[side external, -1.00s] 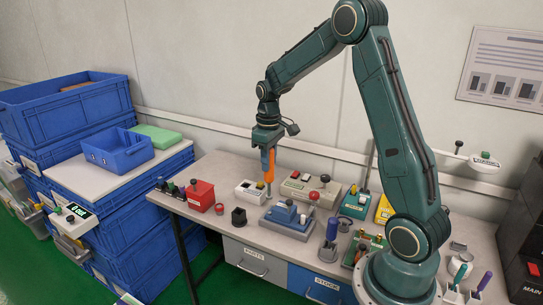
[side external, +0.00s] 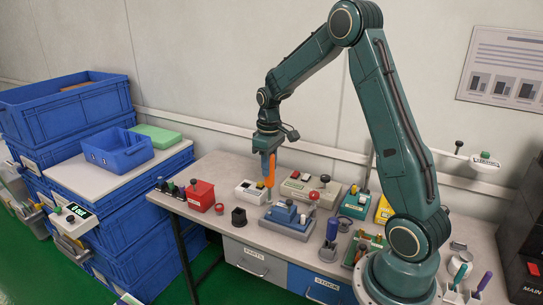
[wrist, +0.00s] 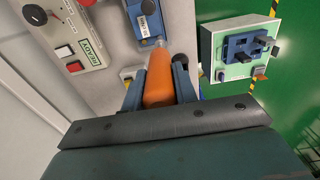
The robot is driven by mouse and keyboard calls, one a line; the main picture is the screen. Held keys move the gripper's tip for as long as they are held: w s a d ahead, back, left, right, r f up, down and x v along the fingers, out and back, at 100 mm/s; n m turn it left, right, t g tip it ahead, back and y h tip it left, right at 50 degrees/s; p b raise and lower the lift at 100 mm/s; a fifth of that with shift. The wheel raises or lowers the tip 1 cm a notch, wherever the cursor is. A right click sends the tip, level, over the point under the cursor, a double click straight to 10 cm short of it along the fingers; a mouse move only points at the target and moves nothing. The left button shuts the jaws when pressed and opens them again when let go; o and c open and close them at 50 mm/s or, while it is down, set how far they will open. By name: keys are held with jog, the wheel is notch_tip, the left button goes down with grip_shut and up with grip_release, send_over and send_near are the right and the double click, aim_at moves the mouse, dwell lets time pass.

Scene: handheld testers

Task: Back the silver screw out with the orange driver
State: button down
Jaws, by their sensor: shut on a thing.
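My gripper (side external: 268,150) is shut on the orange driver (side external: 271,170) and holds it upright, tip down, above the bench. The driver's orange handle also shows between the jaws in the wrist view (wrist: 160,80), with a pale metal end beyond it. In the side view the driver is just behind and left of a blue block fixture (side external: 285,213) on a grey base. I cannot make out the silver screw in either view, nor tell whether the driver tip touches anything.
A beige control box (side external: 300,188) stands behind right, a white box (side external: 250,191) behind left and a red box (side external: 200,196) farther left. A small black holder (side external: 239,217) and a blue-handled tool (side external: 332,230) stand near the front edge. Bench space is tight.

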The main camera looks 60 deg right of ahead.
aim_at(270, 178)
jog(key=shift+f, duration=1.85)
jog(key=shift+s+f, duration=0.1)
jog(key=shift+f, duration=0.5)
dwell(1.3)
jog(key=shift+s+r, duration=0.1)
jog(key=shift+r, duration=0.05)
dwell(1.0)
jog(key=shift+w+r, duration=0.2)
jog(key=shift+r, duration=2.95)
jog(key=shift+a, duration=0.1)
